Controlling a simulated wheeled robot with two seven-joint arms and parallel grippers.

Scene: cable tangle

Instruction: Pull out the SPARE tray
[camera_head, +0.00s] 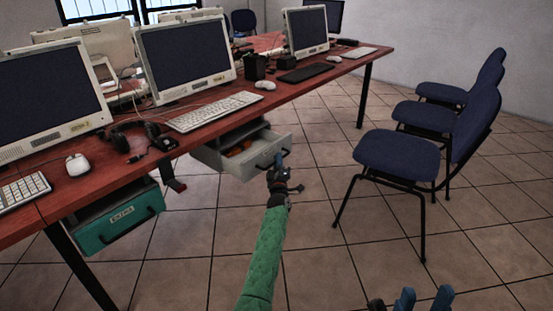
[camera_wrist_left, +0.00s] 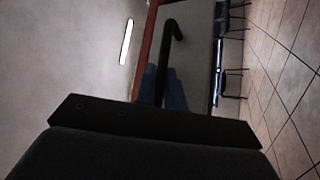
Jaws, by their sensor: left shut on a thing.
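A grey tray (camera_head: 237,164) under the desk is partly pulled out, with orange things (camera_head: 238,149) inside; I see no readable label on it. My left gripper (camera_head: 280,160) is at its front and shut on its dark handle. The left wrist view shows the dark bent handle (camera_wrist_left: 170,38) at the blue fingers, against the grey tray front (camera_wrist_left: 197,60). A green tray (camera_head: 118,221) with a small label, too small to read surely, hangs further left under the desk. My right gripper (camera_head: 425,299) is at the bottom edge, its blue fingers apart and empty.
The red desk (camera_head: 320,70) carries monitors, keyboards, mice and headphones (camera_head: 137,136). Blue chairs (camera_head: 398,155) stand on the right. The tiled floor in front of the trays is clear.

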